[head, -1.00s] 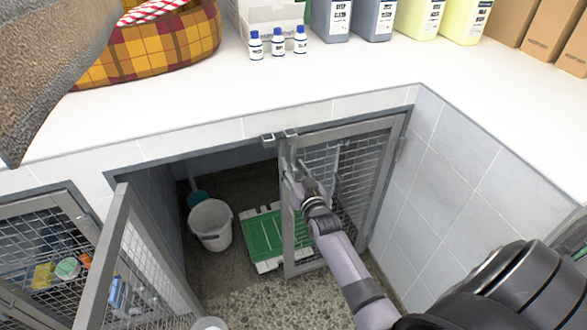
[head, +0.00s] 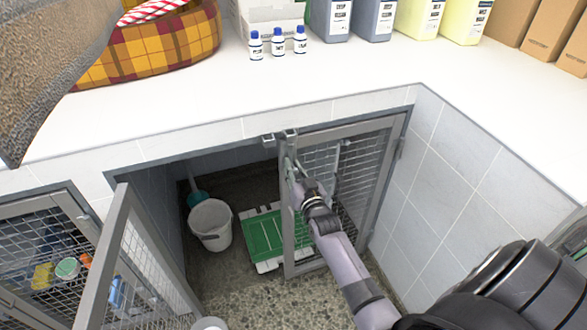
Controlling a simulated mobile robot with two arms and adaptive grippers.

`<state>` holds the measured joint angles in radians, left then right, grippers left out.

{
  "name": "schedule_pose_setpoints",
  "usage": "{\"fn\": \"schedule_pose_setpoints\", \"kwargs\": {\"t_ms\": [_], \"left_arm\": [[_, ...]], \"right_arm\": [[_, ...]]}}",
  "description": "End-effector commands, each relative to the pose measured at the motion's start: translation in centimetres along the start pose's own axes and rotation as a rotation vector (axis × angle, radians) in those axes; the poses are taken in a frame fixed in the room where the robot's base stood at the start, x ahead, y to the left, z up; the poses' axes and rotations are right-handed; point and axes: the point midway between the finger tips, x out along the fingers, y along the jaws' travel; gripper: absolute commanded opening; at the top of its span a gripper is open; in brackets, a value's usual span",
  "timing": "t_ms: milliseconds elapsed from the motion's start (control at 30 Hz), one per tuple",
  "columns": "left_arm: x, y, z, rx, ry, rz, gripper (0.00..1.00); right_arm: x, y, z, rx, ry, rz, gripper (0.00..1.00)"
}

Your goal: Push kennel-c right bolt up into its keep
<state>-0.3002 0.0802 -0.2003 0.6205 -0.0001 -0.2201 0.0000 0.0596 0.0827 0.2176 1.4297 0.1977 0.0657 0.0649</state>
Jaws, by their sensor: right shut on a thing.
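The kennel's right mesh door (head: 372,180) stands across the right half of the opening, its free edge near the middle. Its bolt (head: 288,165) runs upright on that edge, near the top. Two small metal keeps sit on the top frame: a left one (head: 268,138) and a right one (head: 290,133), the latter just above the bolt. My right gripper (head: 296,178) is at the door's edge, shut on the bolt. Its fingertips and the bolt's tip are small and partly hidden, so I cannot tell whether the bolt is inside the keep. My left gripper is not in view.
The left mesh door (head: 130,260) stands swung open. Inside are a white bucket (head: 210,228) and a green-and-white panel (head: 265,235). The white counter (head: 230,95) above holds small bottles (head: 278,44), jugs and a plaid basket (head: 150,50). A tiled wall (head: 440,190) stands at right.

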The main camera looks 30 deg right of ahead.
Motion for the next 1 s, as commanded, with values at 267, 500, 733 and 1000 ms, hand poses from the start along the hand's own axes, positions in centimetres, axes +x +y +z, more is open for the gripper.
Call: {"fn": "schedule_pose_setpoints", "kwargs": {"t_ms": [267,500,733,1000], "left_arm": [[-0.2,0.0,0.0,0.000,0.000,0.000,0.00],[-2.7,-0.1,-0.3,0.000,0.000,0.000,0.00],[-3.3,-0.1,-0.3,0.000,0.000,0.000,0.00],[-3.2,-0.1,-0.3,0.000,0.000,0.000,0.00]], "right_arm": [[0.0,0.0,-0.1,0.005,-0.001,0.001,0.00],[0.0,-0.5,-2.9,0.006,0.002,0.001,0.00],[0.1,-0.7,-3.7,0.007,0.006,0.001,0.00],[0.1,-0.7,-3.8,0.006,0.008,0.000,0.23]]}}
